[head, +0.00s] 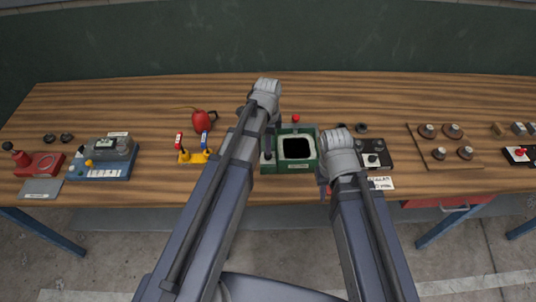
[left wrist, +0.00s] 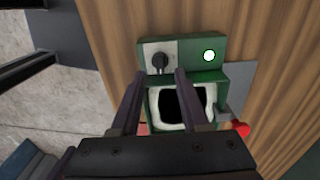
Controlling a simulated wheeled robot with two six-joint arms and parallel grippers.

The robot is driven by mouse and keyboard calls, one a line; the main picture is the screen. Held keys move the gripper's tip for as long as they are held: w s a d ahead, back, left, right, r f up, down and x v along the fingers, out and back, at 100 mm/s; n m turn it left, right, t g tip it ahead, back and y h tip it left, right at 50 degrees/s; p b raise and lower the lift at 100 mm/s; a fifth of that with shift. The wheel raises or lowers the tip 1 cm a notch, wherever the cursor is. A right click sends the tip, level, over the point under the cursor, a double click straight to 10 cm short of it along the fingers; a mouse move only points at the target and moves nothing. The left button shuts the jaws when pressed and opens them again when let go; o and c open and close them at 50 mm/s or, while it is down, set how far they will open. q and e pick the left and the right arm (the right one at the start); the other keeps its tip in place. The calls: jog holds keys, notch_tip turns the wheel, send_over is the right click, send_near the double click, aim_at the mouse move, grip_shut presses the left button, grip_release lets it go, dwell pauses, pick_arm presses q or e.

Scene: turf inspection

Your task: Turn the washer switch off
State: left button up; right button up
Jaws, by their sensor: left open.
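The green washer (head: 303,167) stands on the bench in the middle of the head view, with a dark square opening in a pale rim. In the left wrist view the washer (left wrist: 212,76) shows a black switch (left wrist: 159,63) on a pale plate, beside a bright green-white lamp (left wrist: 209,56). Which way the switch is set is hard to tell. My left gripper (left wrist: 160,76) is open, its two fingers apart on either side of and just short of the switch, with nothing between them.
A red-knobbed lever (left wrist: 241,130) stands at the washer's back side. A red oil can (head: 204,121) and a yellow stand (head: 194,157) are to the left. A black box with knobs (head: 377,146) is to the right, partly behind my right arm. The bench behind the washer is mostly clear.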

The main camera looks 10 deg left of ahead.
pick_arm(q)
notch_tip(320, 180, down, 4)
jog(key=b, duration=0.3)
jog(key=shift+f, duration=0.15)
jog(key=shift+c, duration=0.2)
grip_shut()
